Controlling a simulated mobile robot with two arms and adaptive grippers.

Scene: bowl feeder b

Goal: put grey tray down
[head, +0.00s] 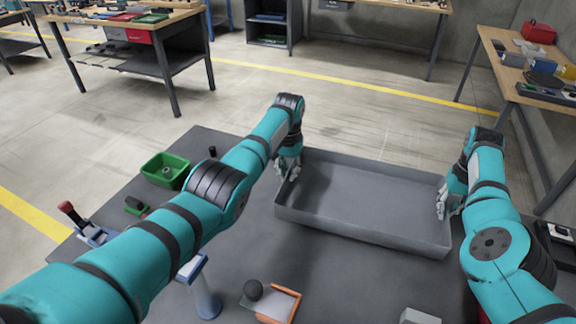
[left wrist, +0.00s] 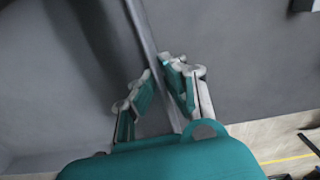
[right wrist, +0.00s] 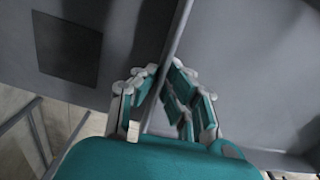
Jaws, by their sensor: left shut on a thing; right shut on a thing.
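The grey tray (head: 365,205) is a wide, shallow, empty box at the far right part of the dark grey table. My left gripper (head: 289,172) is shut on its left wall, and my right gripper (head: 443,207) is shut on its right wall. The left wrist view shows the tray wall (left wrist: 146,45) running between the left fingers (left wrist: 160,95). The right wrist view shows the opposite wall (right wrist: 178,35) between the right fingers (right wrist: 163,95). I cannot tell whether the tray's underside touches the table.
The dark grey table (head: 235,260) also holds a green bin (head: 166,170) at the left. A blue stand (head: 206,297) is beside my left arm. Other workbenches stand further off.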

